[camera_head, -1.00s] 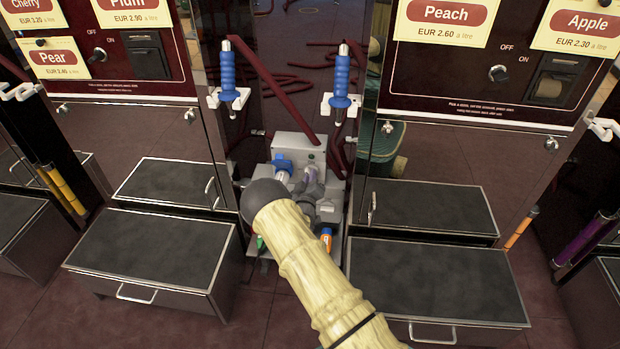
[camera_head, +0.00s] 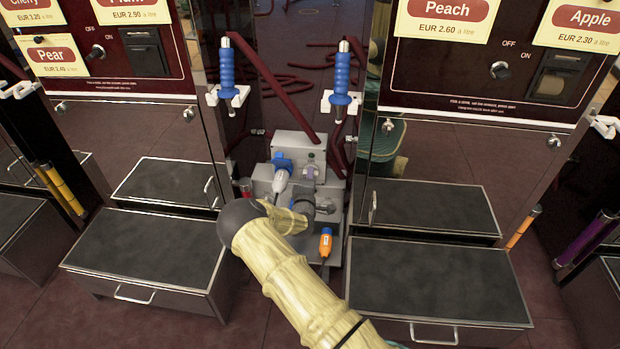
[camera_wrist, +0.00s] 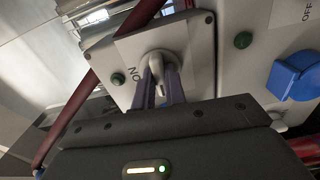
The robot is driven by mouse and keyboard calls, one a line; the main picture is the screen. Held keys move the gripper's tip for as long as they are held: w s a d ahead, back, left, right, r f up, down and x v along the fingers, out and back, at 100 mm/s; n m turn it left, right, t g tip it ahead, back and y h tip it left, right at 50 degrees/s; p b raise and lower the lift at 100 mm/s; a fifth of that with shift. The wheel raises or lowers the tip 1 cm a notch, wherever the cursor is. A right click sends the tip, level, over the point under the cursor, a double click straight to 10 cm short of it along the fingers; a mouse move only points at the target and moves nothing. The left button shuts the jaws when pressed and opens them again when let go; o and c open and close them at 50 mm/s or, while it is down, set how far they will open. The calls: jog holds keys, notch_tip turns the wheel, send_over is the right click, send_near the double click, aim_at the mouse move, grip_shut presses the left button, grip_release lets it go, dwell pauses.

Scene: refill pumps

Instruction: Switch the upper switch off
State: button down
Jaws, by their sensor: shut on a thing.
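The upper switch shows in the wrist view as a pale grey knob (camera_wrist: 158,64) on a light grey box, with an "ON" label to its left. The box (camera_head: 294,144) stands at the back of the grey unit in the head view. My gripper (camera_wrist: 163,86) has its two purple-grey fingers shut on the knob, one on each side. In the head view my gripper (camera_head: 311,172) reaches the front of the box. The knob is hidden there by the fingers, and its exact setting is hard to tell.
A dark red hose (camera_wrist: 68,122) passes beside the box. Black-topped steps (camera_head: 150,250) stand on both sides.

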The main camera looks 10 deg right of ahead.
jog(key=shift+f+n, duration=0.1)
jog(key=shift+n, duration=0.3)
jog(key=c, duration=1.4)
grip_release()
jog(key=shift+c, duration=0.2)
jog(key=p+v, duration=0.4)
jog(key=v, duration=1.3)
jog(key=shift+s+p, duration=0.2)
jog(key=shift+p, duration=0.1)
